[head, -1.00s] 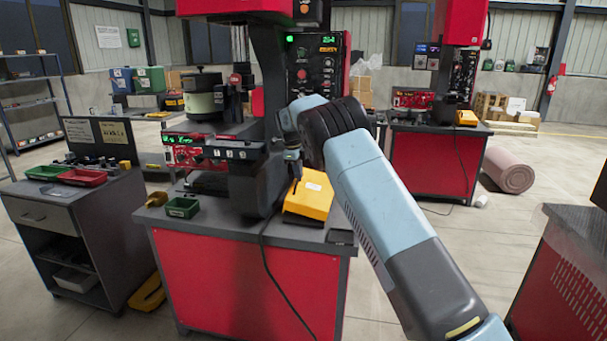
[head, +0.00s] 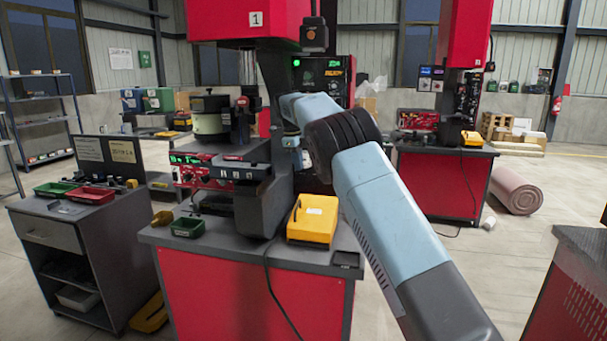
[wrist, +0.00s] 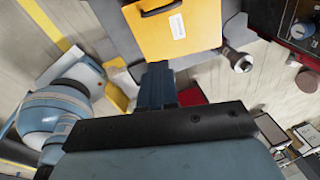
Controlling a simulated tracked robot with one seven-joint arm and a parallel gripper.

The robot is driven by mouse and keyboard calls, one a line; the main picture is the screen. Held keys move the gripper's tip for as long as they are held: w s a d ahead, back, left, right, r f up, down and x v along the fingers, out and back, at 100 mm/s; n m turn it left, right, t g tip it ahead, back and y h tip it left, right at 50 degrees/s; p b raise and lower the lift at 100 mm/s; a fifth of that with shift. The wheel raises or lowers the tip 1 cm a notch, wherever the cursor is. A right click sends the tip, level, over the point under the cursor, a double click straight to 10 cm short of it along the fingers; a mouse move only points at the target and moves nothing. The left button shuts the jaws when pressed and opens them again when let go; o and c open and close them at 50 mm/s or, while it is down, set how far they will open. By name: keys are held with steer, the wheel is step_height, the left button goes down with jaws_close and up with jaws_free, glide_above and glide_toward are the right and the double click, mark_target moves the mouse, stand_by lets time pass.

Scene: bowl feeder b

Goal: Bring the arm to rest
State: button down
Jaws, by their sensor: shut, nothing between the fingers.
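My arm reaches up and forward from the lower right of the head view, with its wrist bent over the bench in front of the press (head: 270,130). My gripper shows in the wrist view (wrist: 156,78) as one dark narrow block, its fingers together with nothing between them. It points towards a yellow box (wrist: 178,32) with a black handle and a white label. The same yellow box (head: 313,219) lies on the bench top in the head view, below and apart from my wrist. The fingertips cannot be made out in the head view.
A green tray (head: 187,227) is on the bench (head: 250,300) left of the yellow box. A grey cabinet (head: 75,250) with a red tray (head: 90,195) stands at the left. A second red machine bench (head: 440,185) and a rolled mat (head: 513,190) are at the back right.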

steer(key=s+d+r+n+y, duration=0.1)
steer(key=s+d+r+n, duration=0.1)
steer(key=s+d+r, duration=0.35)
steer(key=s+d+r+n, duration=0.2)
steer(key=s+d+r, duration=0.1)
steer(key=d+r, duration=0.4)
steer(key=s+d+r+n+t+y, duration=0.1)
steer(key=s+d+r+n, duration=0.15)
steer(key=s+d, duration=0.35)
steer(key=s+d+r+n, duration=0.1)
steer(key=s+d+n, duration=0.25)
steer(key=s, duration=0.45)
steer(key=s+d+f+n+t, duration=0.1)
steer(key=s+d+n, duration=0.2)
steer(key=s, duration=0.6)
steer(key=s+d+f+n+t, duration=0.1)
steer(key=s+d+n, duration=0.15)
steer(key=s, duration=0.65)
steer(key=s+f+n, duration=0.3)
steer(key=s+f, duration=0.1)
steer(key=s, duration=0.4)
steer(key=s+d+f+n+t, duration=0.1)
steer(key=s+f+n, duration=0.2)
steer(key=s, duration=0.6)
step_height(320, 180, down, 2)
steer(key=shift+d+f, duration=0.15)
steer(key=shift+d, duration=0.1)
steer(key=shift+n, duration=0.25)
